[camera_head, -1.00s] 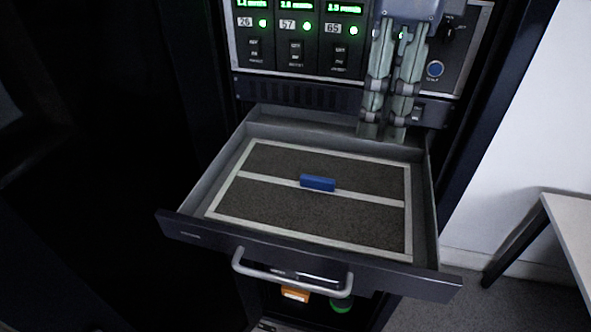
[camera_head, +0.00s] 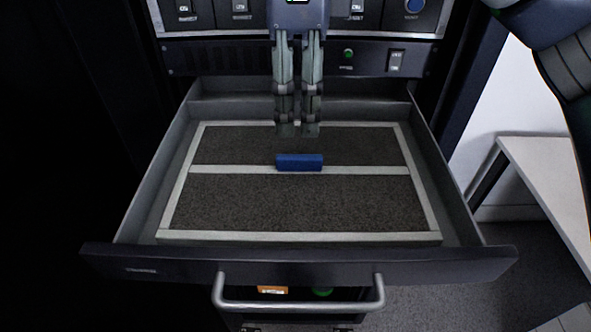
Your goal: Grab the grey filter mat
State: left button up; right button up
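The grey filter mat (camera_head: 295,203) lies flat in the open drawer (camera_head: 150,196). It has a pale frame, a pale bar across the middle and a blue handle block (camera_head: 299,162) on that bar. My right gripper (camera_head: 298,130) points down just behind and above the blue handle, with its two fingers close together and a narrow gap between them. Nothing shows between the fingers, and they appear apart from the handle. My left gripper is not in view.
A control panel (camera_head: 370,58) with switches and a blue button stands behind the drawer. The drawer front has a grey bar handle (camera_head: 298,306). An orange item (camera_head: 272,290) and a green item (camera_head: 322,292) show below. A pale table (camera_head: 550,170) stands at the right.

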aim_at(299, 156)
jog(key=shift+s+d+f, duration=0.1)
jog(key=shift+d+f, duration=0.1)
jog(key=shift+f, duration=0.6)
jog(key=shift+a+f+p, duration=0.1)
jog(key=shift+f+p, duration=0.3)
jog(key=shift+f, duration=0.15)
notch_tip(299, 156, down, 3)
jog(key=shift+f+p, duration=0.2)
jog(key=shift+p, duration=0.55)
jog(key=shift+f, duration=0.5)
grip_shut()
